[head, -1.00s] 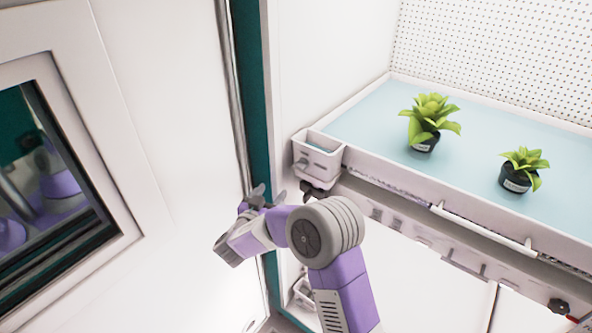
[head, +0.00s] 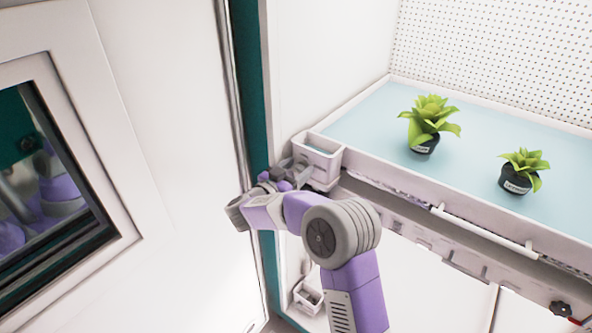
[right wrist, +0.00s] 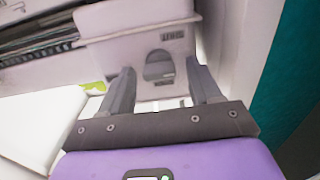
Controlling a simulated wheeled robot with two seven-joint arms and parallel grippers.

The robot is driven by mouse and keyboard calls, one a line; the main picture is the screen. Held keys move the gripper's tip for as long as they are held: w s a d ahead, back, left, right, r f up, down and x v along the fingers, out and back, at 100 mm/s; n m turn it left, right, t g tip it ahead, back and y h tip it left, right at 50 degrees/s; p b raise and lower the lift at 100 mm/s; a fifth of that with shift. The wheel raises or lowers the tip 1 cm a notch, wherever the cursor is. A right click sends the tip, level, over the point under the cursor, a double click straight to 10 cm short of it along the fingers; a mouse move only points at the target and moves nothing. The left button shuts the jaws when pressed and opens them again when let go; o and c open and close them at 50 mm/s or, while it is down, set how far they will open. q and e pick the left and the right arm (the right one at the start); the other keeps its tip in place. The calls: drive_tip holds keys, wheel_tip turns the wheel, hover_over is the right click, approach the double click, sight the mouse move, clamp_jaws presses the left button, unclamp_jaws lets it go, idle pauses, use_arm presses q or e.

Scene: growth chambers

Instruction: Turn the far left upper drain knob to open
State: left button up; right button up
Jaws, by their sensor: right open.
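A white drain box (head: 322,166) sits at the left end of the upper tray. In the right wrist view, the box's front face (right wrist: 180,82) carries a grey rounded knob (right wrist: 158,66). My right gripper (right wrist: 160,72) is open, with one finger to each side of the knob in that picture. I cannot tell whether either finger touches it. In the head view my right gripper (head: 286,168) is at the box's left front and hides the knob. My left gripper is not in view.
The pale blue upper tray (head: 372,128) holds two potted plants (head: 425,143) (head: 515,182). A smaller white box (head: 308,298) sits lower down. A door with a window (head: 60,180) stands open-looking at left, close to my arm. A dark knob with red (head: 562,309) is at lower right.

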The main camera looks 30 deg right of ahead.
drive_tip(key=shift+c, duration=0.4)
drive_tip(key=c, duration=1)
drive_tip(key=shift+o, duration=0.2)
drive_tip(key=m+b, duration=0.1)
drive_tip(key=m, duration=0.1)
drive_tip(key=m+b, duration=0.2)
drive_tip(key=shift+s+f, duration=0.1)
drive_tip(key=shift+f, duration=0.1)
drive_tip(key=shift+s+f+m+b, duration=0.1)
drive_tip(key=shift+m+b, duration=6.3)
drive_tip(key=shift+m, duration=0.6)
